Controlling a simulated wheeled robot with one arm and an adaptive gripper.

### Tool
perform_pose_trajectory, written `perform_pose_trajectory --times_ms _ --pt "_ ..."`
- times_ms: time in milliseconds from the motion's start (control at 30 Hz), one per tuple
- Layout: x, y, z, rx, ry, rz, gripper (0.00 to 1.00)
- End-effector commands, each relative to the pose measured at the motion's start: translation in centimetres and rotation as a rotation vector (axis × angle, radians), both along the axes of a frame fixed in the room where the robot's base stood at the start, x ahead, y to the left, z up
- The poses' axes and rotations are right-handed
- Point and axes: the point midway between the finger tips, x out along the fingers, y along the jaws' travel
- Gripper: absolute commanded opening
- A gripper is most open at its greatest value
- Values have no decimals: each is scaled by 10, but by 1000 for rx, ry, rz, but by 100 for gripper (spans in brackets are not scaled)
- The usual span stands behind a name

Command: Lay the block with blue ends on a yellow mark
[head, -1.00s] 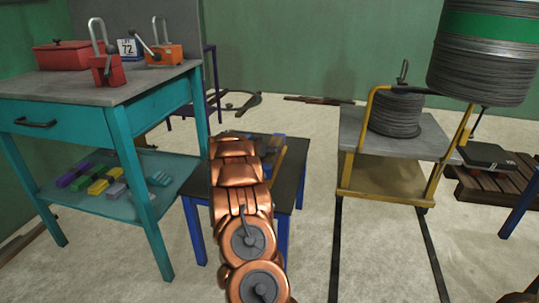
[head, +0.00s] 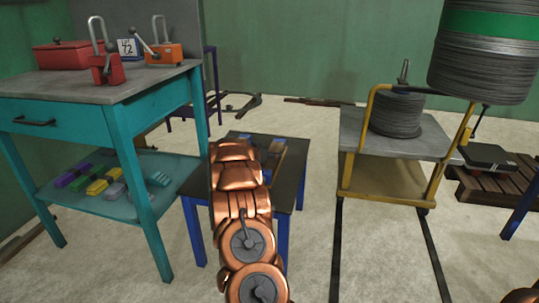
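A dark-topped small table (head: 290,177) with blue legs stands in the middle of the head view. At its far side, just past my copper arm, a small brownish piece with blue parts (head: 277,146) shows. It may be the block with blue ends, but the arm covers part of it. My arm reaches forward over this table. My gripper is hidden behind the arm's own links, so its fingers and anything in them do not show. I cannot make out a yellow mark clearly.
A teal workbench (head: 70,122) at the left carries a red box (head: 72,56) and padlock-like items; coloured blocks (head: 97,187) lie on its lower shelf. A yellow-framed cart (head: 385,180) with a dark coil (head: 397,113) stands right, on dark floor rails. Pale floor between is clear.

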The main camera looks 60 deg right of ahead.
Motion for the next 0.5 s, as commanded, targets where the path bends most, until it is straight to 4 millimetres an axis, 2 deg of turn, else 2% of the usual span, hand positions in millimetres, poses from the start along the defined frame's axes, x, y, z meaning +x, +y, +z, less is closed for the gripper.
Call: perform_pose_trajectory --times_ms 400,500 --pt "0 0 5 1 1 0 86" --pt "0 9 5 3 3 2 86"
